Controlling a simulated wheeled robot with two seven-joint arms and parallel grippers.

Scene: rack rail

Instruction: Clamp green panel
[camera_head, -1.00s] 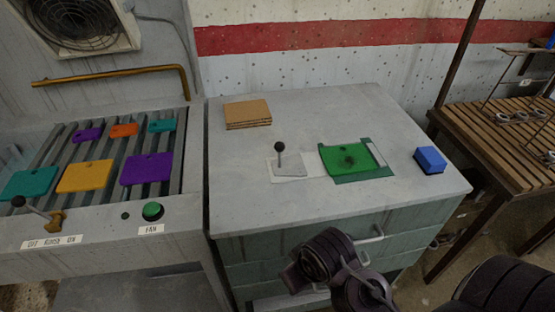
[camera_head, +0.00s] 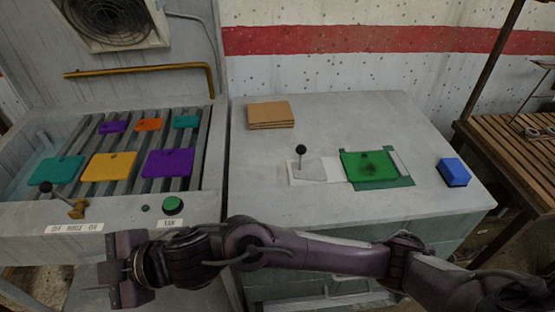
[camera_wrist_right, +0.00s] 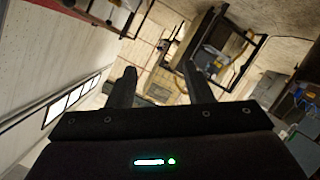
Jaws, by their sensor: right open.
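A lever with a black ball knob (camera_head: 300,150) stands on a pale plate (camera_head: 309,174) just left of the panel. My right gripper (camera_head: 118,270) is low at the left, in front of the rack bench and well away from the panel. In the right wrist view its two fingers (camera_wrist_right: 162,88) are spread with nothing between them. My left gripper is not in view.
The slatted rack (camera_head: 135,145) at the left holds several coloured panels. A green FAN button (camera_head: 173,205) and a lever (camera_head: 62,200) are on its front. Brown boards (camera_head: 270,114) and a blue block (camera_head: 453,172) sit on the cabinet top (camera_head: 260,190). A wooden slatted table (camera_head: 510,155) stands right.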

